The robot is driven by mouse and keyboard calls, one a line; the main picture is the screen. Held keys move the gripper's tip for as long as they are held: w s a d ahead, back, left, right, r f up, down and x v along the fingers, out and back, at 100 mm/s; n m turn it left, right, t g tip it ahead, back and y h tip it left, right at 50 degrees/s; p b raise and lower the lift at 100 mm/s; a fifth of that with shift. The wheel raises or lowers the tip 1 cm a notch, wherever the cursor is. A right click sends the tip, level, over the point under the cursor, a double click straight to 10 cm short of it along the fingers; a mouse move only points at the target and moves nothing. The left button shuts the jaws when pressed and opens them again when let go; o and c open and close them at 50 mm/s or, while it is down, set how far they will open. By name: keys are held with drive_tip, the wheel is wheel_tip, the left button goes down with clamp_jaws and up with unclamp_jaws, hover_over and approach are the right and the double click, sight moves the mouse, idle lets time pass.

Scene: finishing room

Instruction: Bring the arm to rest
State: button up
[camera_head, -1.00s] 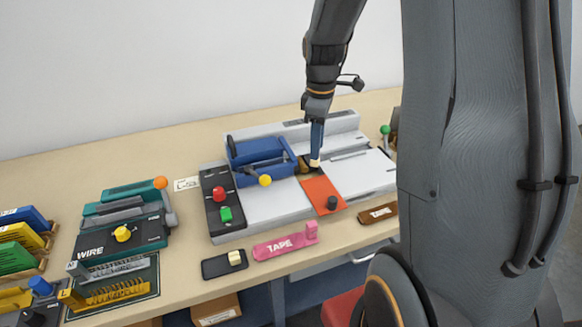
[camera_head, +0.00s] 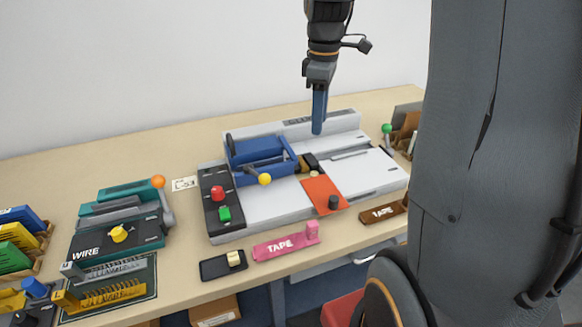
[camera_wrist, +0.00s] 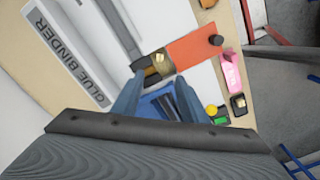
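My gripper (camera_head: 318,130) hangs above the glue binder, pointing down, with its blue fingers clear of everything below. In the wrist view my gripper (camera_wrist: 158,82) has its two fingers apart, with nothing held between them. The glue binder (camera_head: 268,205) is a pale grey machine with a blue clamp block (camera_head: 262,157) and an orange plate (camera_head: 322,190). A small black and tan piece (camera_head: 308,164) sits between the block and the plate. It also shows in the wrist view (camera_wrist: 155,65), just beyond the fingertips.
A pink tape holder (camera_head: 285,243), a small black holder (camera_head: 222,265) and a brown tape holder (camera_head: 382,212) lie along the bench's front. A wire machine (camera_head: 118,235) with an orange-knobbed lever stands left. A green-knobbed item (camera_head: 386,128) stands right. Space above the bench is open.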

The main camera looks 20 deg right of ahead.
drive_tip(key=shift+a, duration=0.1)
idle(0.3)
drive_tip(key=s+a+f+m, duration=0.4)
drive_tip(key=s+a+m, duration=0.1)
drive_tip(key=s, duration=0.2)
drive_tip(key=s+a+f+m+t, duration=0.1)
drive_tip(key=s+a+f+m, duration=0.3)
drive_tip(key=s, duration=0.4)
drive_tip(key=shift+a+f+m, duration=0.35)
drive_tip(key=shift+a+m, duration=0.45)
drive_tip(key=shift+w, duration=0.1)
